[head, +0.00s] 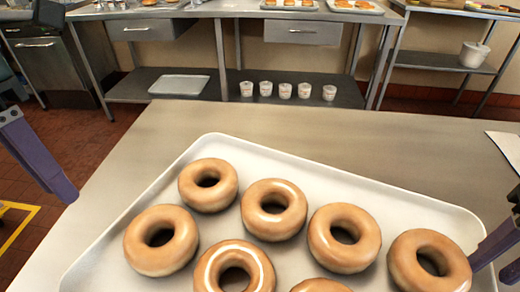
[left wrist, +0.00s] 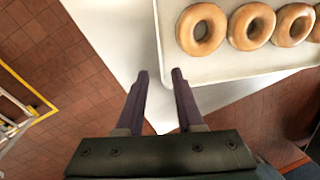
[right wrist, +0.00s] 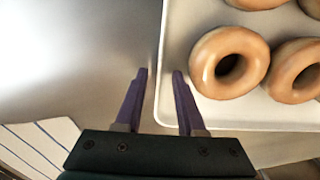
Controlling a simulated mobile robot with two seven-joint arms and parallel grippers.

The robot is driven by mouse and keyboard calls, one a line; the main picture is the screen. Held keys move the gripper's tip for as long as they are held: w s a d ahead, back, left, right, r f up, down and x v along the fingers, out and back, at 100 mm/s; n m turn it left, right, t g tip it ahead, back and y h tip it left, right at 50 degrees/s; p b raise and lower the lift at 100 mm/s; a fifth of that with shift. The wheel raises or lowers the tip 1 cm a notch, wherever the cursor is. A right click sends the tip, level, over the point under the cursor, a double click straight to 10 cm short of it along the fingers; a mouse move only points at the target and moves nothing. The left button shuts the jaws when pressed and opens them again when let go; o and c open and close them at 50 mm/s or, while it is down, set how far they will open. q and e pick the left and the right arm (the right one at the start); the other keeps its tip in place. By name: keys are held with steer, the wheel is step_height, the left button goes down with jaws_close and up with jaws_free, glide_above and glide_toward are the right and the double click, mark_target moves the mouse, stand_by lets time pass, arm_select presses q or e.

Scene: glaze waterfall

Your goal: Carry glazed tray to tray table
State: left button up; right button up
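A white tray (head: 300,166) with several glazed donuts (head: 275,210) lies on a steel table in front of me. My left gripper (head: 70,192) is at the left in the head view. In the left wrist view, my left gripper (left wrist: 160,75) is open and empty, with its fingers apart near the tray's edge (left wrist: 164,55). My right gripper (head: 480,262) is at the tray's right end in the head view. In the right wrist view, my right gripper (right wrist: 160,75) is open, with the tray's rim (right wrist: 163,60) between or just beyond its fingertips; contact cannot be told.
The steel table (head: 300,122) has bare room beyond the tray. A striped paper (right wrist: 45,145) lies near the right gripper. A back counter holds trays of food, with an empty tray (head: 179,84) and several white cups (head: 285,90) on its lower shelf. A yellow frame (left wrist: 30,95) stands on the tiled floor.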

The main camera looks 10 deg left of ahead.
steer(key=shift+r, duration=0.2)
arm_select(q)
steer(key=r, duration=0.2)
steer(key=shift+a+r, duration=0.2)
steer(key=shift+r, duration=0.15)
arm_select(e)
step_height(320, 180, up, 12)
steer(key=shift+f, duration=0.15)
